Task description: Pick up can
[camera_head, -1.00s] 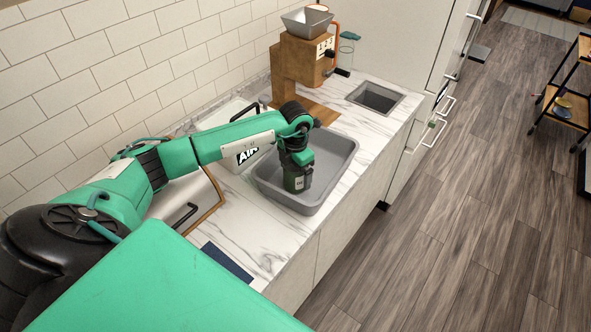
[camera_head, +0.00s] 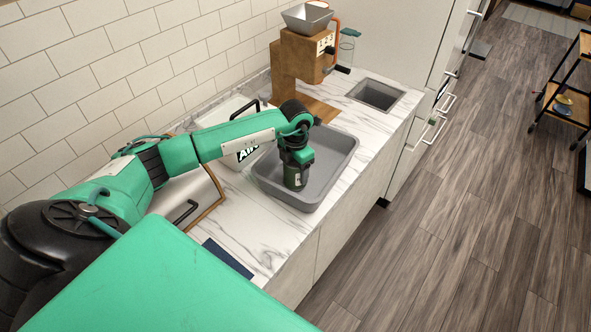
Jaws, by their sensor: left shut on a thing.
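A dark green can (camera_head: 295,179) with a small pale mark is in the grey basin (camera_head: 335,178) set on the marble counter. My left gripper (camera_head: 296,168) points down into the basin from above and is shut on the can. The gripper's wrist hides the top of the can and most of the fingers. I cannot tell whether the can's base touches the basin floor. My right gripper is not in view.
A wooden coffee grinder (camera_head: 298,62) stands behind the basin. A white box (camera_head: 240,150) with a black handle is beside the basin, partly behind my arm. A small sunken sink (camera_head: 377,95) lies at the right. A dark blue item (camera_head: 227,257) lies near the front edge.

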